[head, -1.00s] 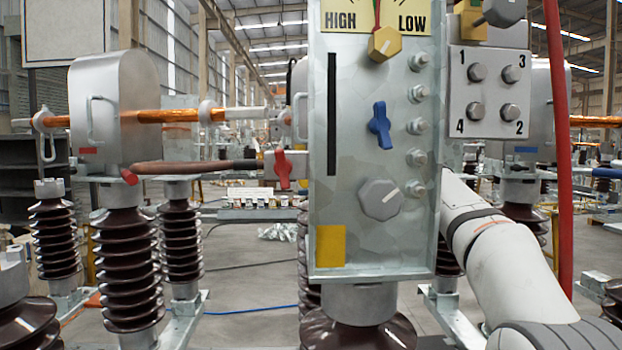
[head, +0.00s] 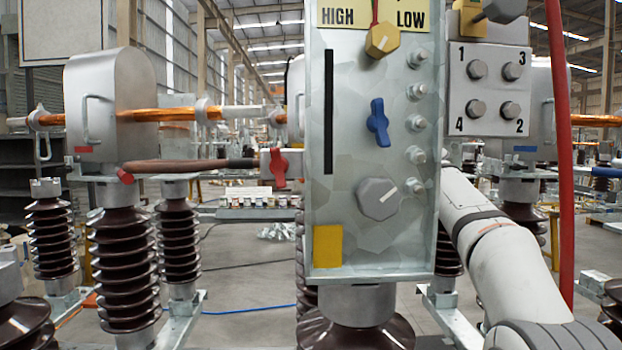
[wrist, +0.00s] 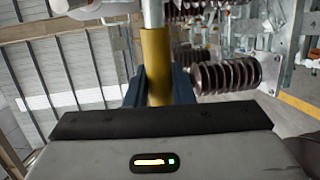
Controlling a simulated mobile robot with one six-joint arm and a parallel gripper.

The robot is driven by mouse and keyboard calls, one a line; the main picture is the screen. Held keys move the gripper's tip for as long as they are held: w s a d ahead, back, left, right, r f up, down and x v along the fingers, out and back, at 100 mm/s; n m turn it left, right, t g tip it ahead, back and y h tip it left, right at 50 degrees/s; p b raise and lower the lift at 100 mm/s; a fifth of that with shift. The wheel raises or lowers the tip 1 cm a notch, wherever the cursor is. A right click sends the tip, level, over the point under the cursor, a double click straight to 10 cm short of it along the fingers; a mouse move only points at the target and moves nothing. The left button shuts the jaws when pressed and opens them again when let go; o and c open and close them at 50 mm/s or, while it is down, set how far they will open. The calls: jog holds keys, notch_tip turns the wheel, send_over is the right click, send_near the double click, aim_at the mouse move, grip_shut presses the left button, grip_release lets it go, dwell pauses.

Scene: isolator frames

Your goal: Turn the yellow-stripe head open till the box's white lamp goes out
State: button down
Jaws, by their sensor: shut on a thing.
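In the wrist view my gripper (wrist: 158,88) is shut on a yellow sleeve (wrist: 156,60) around a pale rod, with its dark blue fingers on both sides. The rod's far end is cut off by the frame. In the head view my gripper is hidden behind the grey metal box (head: 345,235); only my arm shows at right. The box carries a yellow knob, a blue knob, a grey dial and a yellow patch (head: 327,246). I cannot make out a white lamp on it. A head with a red stripe stands left, one with a blue stripe right; no yellow-stripe head can be made out.
A red hanging cable (head: 563,150) runs down near my arm. Brown ribbed insulators (head: 127,265) stand at left. A copper-coloured bar (head: 165,115) crosses behind. Open floor shows between the insulators and the box.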

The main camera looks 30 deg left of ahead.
jog(key=shift+w+d+g, duration=0.2)
jog(key=shift+d+g, duration=0.1)
jog(key=shift+d, duration=0.15)
jog(key=c, duration=1.4)
grip_release()
jog(key=shift+d, duration=0.1)
jog(key=shift+o, duration=0.6)
jog(key=b+v, duration=0.1)
jog(key=v, duration=0.6)
jog(key=shift+d, duration=0.3)
jog(key=shift+w+r, duration=0.1)
